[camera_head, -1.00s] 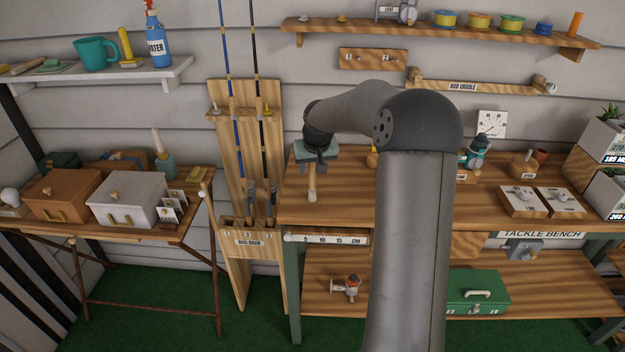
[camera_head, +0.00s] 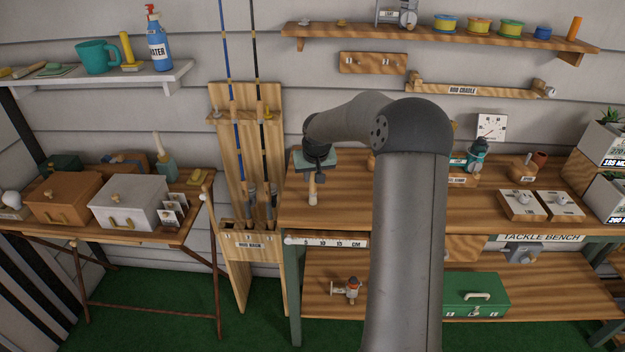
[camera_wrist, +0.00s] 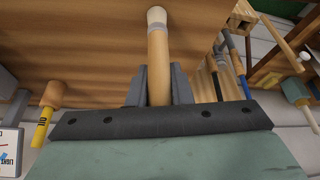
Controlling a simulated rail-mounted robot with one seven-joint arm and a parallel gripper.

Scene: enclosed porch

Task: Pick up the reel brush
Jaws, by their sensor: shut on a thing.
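The reel brush (camera_wrist: 157,55) has a pale wooden handle, a grey band and a cream tip. In the wrist view it stands out from between the two dark fingers of my gripper (camera_wrist: 159,86), which is shut on its handle. In the head view the brush (camera_head: 313,189) hangs upright below my gripper (camera_head: 314,171), over the left end of the tackle bench (camera_head: 342,215). I cannot tell whether its lower end touches the bench top.
The rod rack (camera_head: 249,242) with two rods stands just left of the bench. A teal reel (camera_head: 477,154) and two small boards stand further right. The bench around the brush looks clear.

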